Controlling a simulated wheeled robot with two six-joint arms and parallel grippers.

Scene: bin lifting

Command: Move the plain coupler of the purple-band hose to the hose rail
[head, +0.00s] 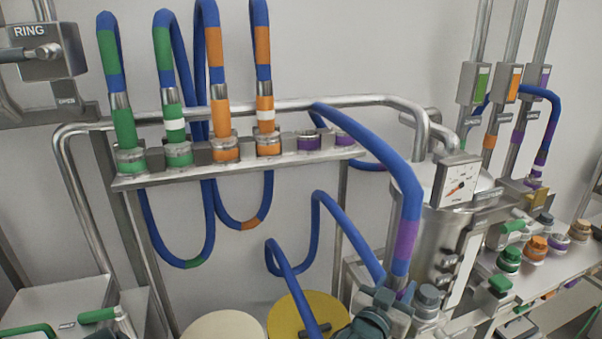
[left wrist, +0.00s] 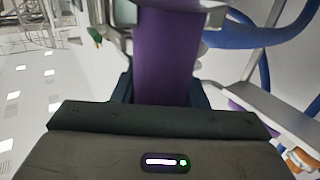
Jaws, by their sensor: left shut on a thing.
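The purple-band hose (head: 408,238) arches down from behind the hose rail to the right of it, its purple band near the lower end. My left gripper (head: 378,312) is at the bottom of the head view, at that lower end. In the left wrist view the purple part (left wrist: 165,55) stands between the fingers of my left gripper (left wrist: 163,88), which is shut on it. The coupler tip is hidden. My right gripper is not in view.
A steel vessel with a gauge (head: 458,183) stands right of the hose. A bench (head: 560,262) with several coloured caps is at far right. Another blue hose with purple bands (head: 541,158) hangs above it. Yellow and cream round lids (head: 222,326) are below the rail.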

